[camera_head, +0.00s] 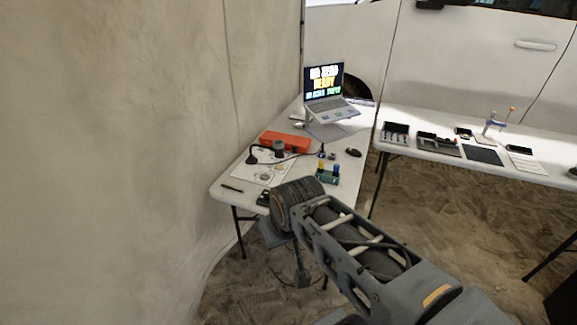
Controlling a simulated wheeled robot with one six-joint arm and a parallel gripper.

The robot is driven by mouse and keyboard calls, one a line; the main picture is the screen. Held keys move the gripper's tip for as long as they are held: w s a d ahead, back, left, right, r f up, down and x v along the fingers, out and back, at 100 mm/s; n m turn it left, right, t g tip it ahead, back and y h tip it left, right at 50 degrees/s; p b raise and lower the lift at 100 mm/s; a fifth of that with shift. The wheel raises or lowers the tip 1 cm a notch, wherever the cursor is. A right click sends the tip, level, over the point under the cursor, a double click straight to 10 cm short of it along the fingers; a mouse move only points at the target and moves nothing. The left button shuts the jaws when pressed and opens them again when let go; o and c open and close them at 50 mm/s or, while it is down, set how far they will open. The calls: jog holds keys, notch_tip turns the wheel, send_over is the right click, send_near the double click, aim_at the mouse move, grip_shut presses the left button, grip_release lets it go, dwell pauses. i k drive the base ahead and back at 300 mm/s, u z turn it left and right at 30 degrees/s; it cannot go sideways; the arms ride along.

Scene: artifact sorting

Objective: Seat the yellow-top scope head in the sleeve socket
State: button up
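A small yellow-topped piece (336,169), which looks like the yellow-top scope head, stands upright at the right of a teal-green block (326,178) near the table's front right edge. A blue-topped piece (321,166) stands beside it on the same block. I cannot make out which thing is the sleeve socket. My arm reaches in from the lower right, and its wrist is in front of the table edge. My gripper (302,279) seems to hang below the wrist, apart from the pieces. It is too small and dark to tell whether it is open or shut.
The white table (227,192) also bears a laptop (330,95), an orange case (286,141), a dark stand with a cable (279,149), a printed sheet (250,168) and a mouse (353,152). A second table (545,165) with tools stands right. A fabric wall is close at left.

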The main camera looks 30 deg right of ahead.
aim_at(279, 153)
jog(key=u, duration=0.15)
jog(key=i, duration=0.85)
jog(key=z, duration=0.8)
jog(key=i, duration=0.6)
jog(key=z, duration=0.6)
